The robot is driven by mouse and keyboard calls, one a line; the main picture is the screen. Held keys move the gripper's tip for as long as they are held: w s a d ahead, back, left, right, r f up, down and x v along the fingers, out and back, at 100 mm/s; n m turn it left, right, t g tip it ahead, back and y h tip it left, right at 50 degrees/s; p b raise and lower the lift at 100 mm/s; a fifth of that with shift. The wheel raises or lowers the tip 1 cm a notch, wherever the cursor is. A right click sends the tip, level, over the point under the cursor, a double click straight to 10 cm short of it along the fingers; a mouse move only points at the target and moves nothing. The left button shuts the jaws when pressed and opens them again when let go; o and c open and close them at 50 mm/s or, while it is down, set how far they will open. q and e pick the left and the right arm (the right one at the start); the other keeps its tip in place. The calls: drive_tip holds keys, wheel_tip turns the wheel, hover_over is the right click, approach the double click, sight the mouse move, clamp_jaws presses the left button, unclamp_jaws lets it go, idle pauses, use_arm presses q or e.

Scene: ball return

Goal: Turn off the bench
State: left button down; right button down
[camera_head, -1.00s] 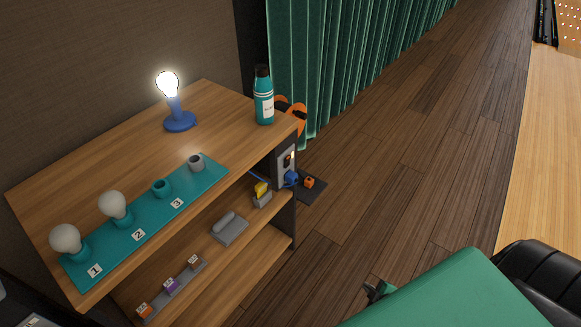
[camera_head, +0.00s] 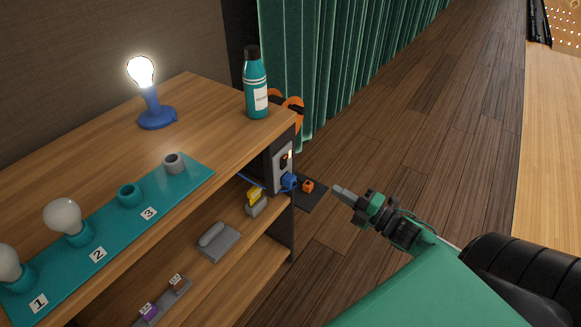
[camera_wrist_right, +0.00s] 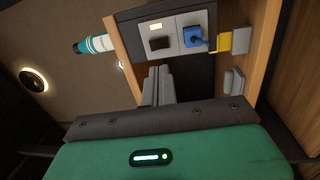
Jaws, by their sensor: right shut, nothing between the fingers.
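The wooden bench (camera_head: 190,95) stands at the left, with a lit bulb on a blue lamp (camera_head: 157,117) on its top. On the bench's end face is a grey power panel (camera_head: 276,173), also in the right wrist view (camera_wrist_right: 190,18). It has a dark rocker switch (camera_wrist_right: 160,43) beneath a glowing indicator (camera_wrist_right: 156,26), and a blue plug (camera_wrist_right: 193,37) beside it. My right gripper (camera_head: 340,190) is shut and empty, to the right of the panel and apart from it. In the right wrist view its fingers (camera_wrist_right: 160,74) point toward the switch. My left gripper is out of view.
A teal bottle (camera_head: 256,90) stands at the bench top's far corner. A teal numbered tray (camera_head: 105,232) with bulbs and sockets lies nearer. Shelves below hold small items. A green curtain (camera_head: 330,60) hangs behind. The wooden floor to the right is clear.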

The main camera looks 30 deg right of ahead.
sight(287, 157)
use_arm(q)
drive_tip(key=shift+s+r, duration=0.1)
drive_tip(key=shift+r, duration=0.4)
use_arm(e)
drive_tip(key=shift+w+a+r+n+y, duration=0.15)
drive_tip(key=shift+a+r+n+y, duration=0.25)
drive_tip(key=shift+r, duration=0.25)
